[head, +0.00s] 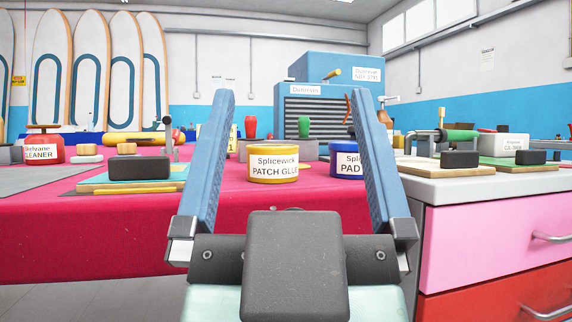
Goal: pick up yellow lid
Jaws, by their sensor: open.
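A round tin with yellow top and bottom bands (273,179) stands upright on the red-covered table, with a white label reading "Splicewick PATCH GLUE". Its yellow lid (273,149) appears as the band on top; I cannot tell whether it is a separate piece. My gripper (294,96) is open and empty, with its two blue fingers spread wide. The tin shows between the fingers, beyond them and apart from them. The right finger partly covers a blue tin (346,163) to the right of the yellow one.
The red table (225,220) has clear cloth in front of the tins. A red cleaner container (44,147) and a board with a black block (145,168) are at left. A drawer cabinet (490,235) with tools on top stands close at right.

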